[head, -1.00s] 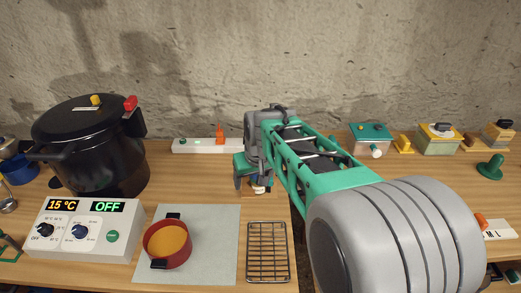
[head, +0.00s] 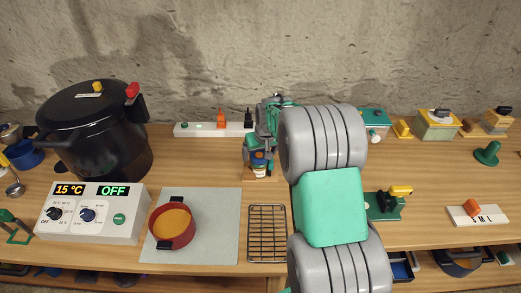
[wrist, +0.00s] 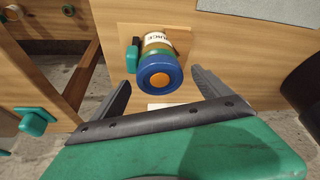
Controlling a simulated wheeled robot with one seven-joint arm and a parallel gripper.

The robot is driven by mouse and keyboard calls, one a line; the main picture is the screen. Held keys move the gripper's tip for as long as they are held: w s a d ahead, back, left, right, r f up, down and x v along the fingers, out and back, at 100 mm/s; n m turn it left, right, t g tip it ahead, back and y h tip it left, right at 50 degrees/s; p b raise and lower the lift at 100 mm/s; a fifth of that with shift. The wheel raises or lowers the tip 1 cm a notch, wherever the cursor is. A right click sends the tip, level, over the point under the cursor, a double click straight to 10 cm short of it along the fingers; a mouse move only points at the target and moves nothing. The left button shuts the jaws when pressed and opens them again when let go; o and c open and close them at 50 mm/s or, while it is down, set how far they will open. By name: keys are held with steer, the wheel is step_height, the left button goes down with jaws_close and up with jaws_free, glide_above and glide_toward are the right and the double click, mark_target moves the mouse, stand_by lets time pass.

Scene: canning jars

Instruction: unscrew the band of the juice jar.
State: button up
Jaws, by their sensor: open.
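The juice jar (wrist: 158,43) has a white label, a blue band (wrist: 160,74) and an orange lid centre (wrist: 159,80). In the wrist view it stands in front of a wooden board, with its top facing the camera. In the head view the small jar (head: 259,170) shows below my gripper (head: 259,146), partly covered by it. In the wrist view my gripper (wrist: 160,76) is open. Its two dark fingers lie left and right of the band, with visible gaps on both sides.
A wire rack (head: 267,233) lies at the front, left of my arm. A red pot (head: 171,226) of orange contents stands on a grey mat (head: 215,207). A black canner (head: 93,135) is at the left. A white power strip (head: 199,129) runs behind. A green-based tool (head: 383,205) is right of my arm.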

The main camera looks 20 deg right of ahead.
steer(key=c, duration=1.6)
steer(key=shift+d+f+n+y+b, duration=0.15)
steer(key=shift+n+y+b, duration=0.1)
steer(key=shift+n, duration=0.35)
steer(key=shift+d+r+n+y+b, duration=0.1)
steer(key=shift+n+y, duration=0.15)
steer(key=shift+n, duration=0.35)
steer(key=shift+c, duration=0.2)
steer(key=shift+n+y, duration=0.3)
steer(key=shift+n, duration=0.5)
steer(key=shift+a+n, duration=0.1)
steer(key=shift+n, duration=0.2)
steer(key=shift+d+n+g+y, duration=0.25)
steer(key=shift+n+y, duration=0.25)
steer(key=shift+n, duration=0.6)
steer(key=n, duration=0.2)
steer(key=shift+w+n+g+y, duration=0.1)
steer(key=shift+n+g+y, duration=0.2)
steer(key=shift+g+y, duration=0.1)
steer(key=n, duration=0.1)
steer(key=n+g+y+p, duration=0.1)
steer(key=n, duration=0.1)
steer(key=shift+w+r+n, duration=0.15)
steer(key=shift+r+n, duration=0.05)
steer(key=shift+n, duration=0.1)
steer(key=shift+f+n, duration=0.15)
steer(key=shift+n, duration=0.25)
